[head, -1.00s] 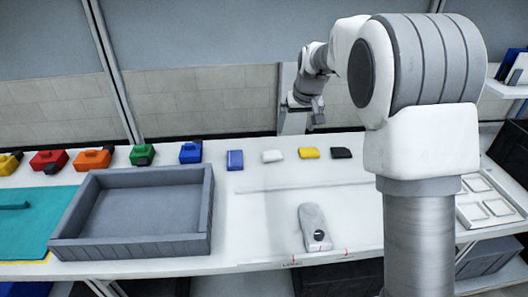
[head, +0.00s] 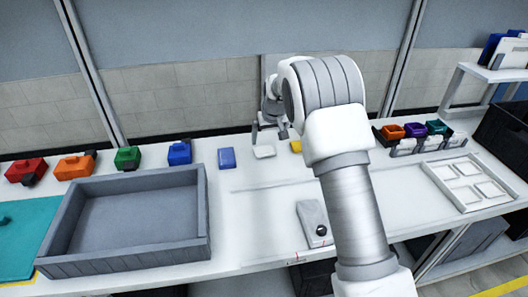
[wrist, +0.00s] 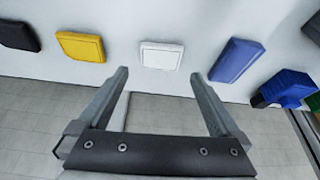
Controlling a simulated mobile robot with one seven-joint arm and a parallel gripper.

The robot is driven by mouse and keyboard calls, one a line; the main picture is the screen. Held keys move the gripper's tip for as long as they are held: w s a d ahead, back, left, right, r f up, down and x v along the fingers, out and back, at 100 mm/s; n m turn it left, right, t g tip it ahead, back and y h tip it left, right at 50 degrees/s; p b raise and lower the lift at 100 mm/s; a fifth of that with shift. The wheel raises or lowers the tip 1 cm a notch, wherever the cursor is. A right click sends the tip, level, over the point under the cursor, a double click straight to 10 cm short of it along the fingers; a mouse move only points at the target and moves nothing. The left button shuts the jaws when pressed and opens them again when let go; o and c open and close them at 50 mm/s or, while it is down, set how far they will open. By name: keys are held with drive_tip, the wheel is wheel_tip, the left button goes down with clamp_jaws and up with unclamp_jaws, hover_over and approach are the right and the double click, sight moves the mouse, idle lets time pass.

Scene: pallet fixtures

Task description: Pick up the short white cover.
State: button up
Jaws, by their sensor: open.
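The short white cover (head: 264,151) lies flat on the white table, between a blue cover (head: 226,158) and a yellow cover (head: 296,146). In the wrist view the white cover (wrist: 162,55) sits just beyond the gap between the fingertips. My gripper (head: 268,130) is near the table's back edge, behind the white cover. In the wrist view my gripper (wrist: 158,75) is open, with nothing between its fingers and apart from the cover.
The yellow cover (wrist: 80,46) and blue cover (wrist: 237,60) flank the white one closely. A black cover (wrist: 18,36) lies farther left in the wrist view. A grey tray (head: 130,262) stands on the table's left; a grey fixture (head: 312,222) lies nearer the front.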

sight(264, 150)
drive_tip(key=shift+x, duration=3.85)
drive_tip(key=shift+w+a, duration=0.1)
drive_tip(key=c, duration=1)
drive_tip(key=shift+r, duration=0.1)
drive_tip(key=shift+r, duration=0.1)
